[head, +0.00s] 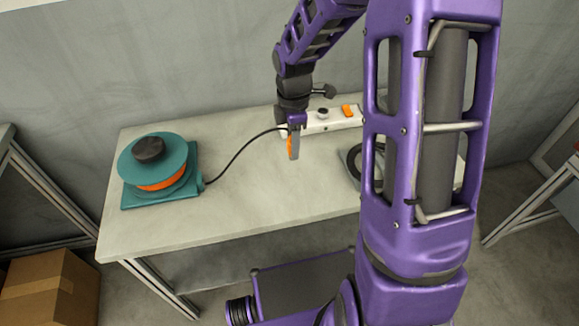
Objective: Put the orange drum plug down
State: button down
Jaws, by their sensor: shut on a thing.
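My gripper (293,146) hangs over the middle of the table, fingers pointing down. It is shut on the orange drum plug (290,147), of which only a small orange patch shows beside the grey finger. The rest of the plug is hidden. A teal cable drum (150,158) with an orange core and black knob sits at the table's left. Its black cable (236,155) curves over the table and up to beside my gripper. I cannot tell from this view how high the plug is above the table.
A white power strip (333,121) with a dark round piece and an orange piece (347,110) lies at the back, behind my gripper. A dark ringed object (352,163) is partly hidden by my arm. The pale tabletop (240,212) is clear in front.

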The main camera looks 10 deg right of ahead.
jog(key=shift+f+b, duration=0.5)
jog(key=shift+f, duration=2.35)
jog(key=shift+f, duration=0.2)
jog(key=c, duration=0.6)
grip_release()
jog(key=shift+r, duration=0.1)
notch_tip(320, 180, up, 12)
jog(key=p, duration=0.2)
jog(key=shift+r+p, duration=0.15)
jog(key=shift+p, duration=0.2)
